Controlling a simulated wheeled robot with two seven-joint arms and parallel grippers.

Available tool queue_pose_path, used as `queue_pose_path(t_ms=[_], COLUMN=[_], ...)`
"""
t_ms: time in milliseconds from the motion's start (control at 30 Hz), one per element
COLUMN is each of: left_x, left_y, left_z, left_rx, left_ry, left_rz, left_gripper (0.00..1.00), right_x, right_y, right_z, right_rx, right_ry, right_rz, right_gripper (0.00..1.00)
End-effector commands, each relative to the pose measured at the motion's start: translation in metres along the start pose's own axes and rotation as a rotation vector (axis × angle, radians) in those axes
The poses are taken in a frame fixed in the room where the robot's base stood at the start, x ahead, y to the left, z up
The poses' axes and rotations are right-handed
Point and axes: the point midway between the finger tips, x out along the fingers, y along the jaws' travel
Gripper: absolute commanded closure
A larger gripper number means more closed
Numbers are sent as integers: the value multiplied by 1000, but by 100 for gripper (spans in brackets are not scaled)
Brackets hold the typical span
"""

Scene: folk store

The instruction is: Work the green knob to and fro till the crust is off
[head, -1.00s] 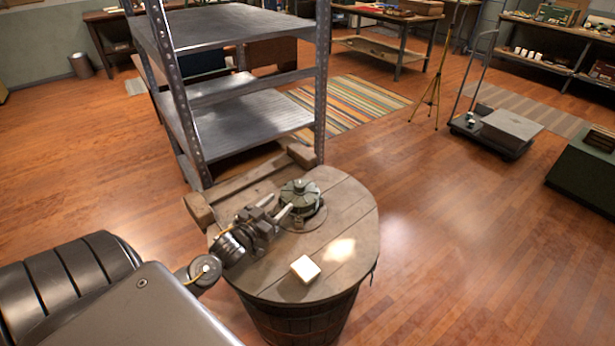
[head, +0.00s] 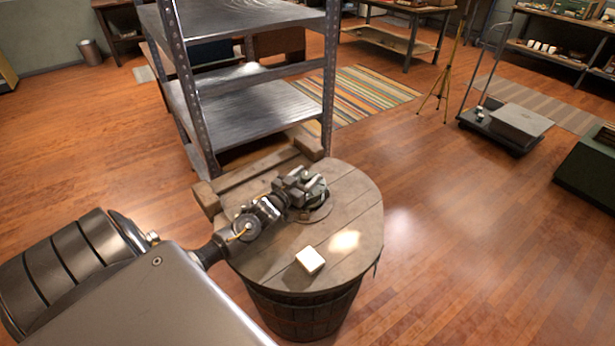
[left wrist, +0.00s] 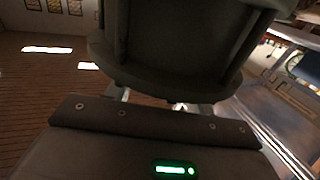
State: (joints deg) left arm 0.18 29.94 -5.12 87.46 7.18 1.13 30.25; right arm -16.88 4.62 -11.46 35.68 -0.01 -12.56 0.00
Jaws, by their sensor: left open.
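The green knob (head: 319,191) is a dull grey-green ribbed piece on a round plate, on top of a wooden barrel (head: 275,265). My left gripper (head: 300,185) has its open jaws at the knob, one finger to each side as far as I can tell, and covers part of it. In the left wrist view the knob (left wrist: 170,45) looms large just beyond the gripper (left wrist: 162,102), whose pale fingertips show below it. Whether the fingers touch it is hidden. I cannot make out any crust. My right gripper is not in view.
A small pale block (head: 310,260) lies on the barrel top near its front. A wooden beam frame (head: 262,176) lies along the barrel's back left edge. A metal shelf rack (head: 245,108) stands close behind. Open floor lies to the right.

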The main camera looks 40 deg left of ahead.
Motion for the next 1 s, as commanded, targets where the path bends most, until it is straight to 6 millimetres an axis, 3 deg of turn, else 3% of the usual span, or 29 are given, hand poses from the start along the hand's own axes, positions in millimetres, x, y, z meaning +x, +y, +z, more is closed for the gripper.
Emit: queue_pose_path(t_ms=[267,600,633,1000], left_x=[3,3,2,3], left_y=[1,1,10,1], left_z=[0,0,0,1], left_rx=[0,0,-3,5], left_ry=[0,0,1,1], left_rz=[1,2,3,82], left_gripper=[47,89,91,91], right_x=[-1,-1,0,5], right_y=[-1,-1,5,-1], right_z=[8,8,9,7], right_rx=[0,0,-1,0], right_ry=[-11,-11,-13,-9], right_rz=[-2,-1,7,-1], right_gripper=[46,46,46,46])
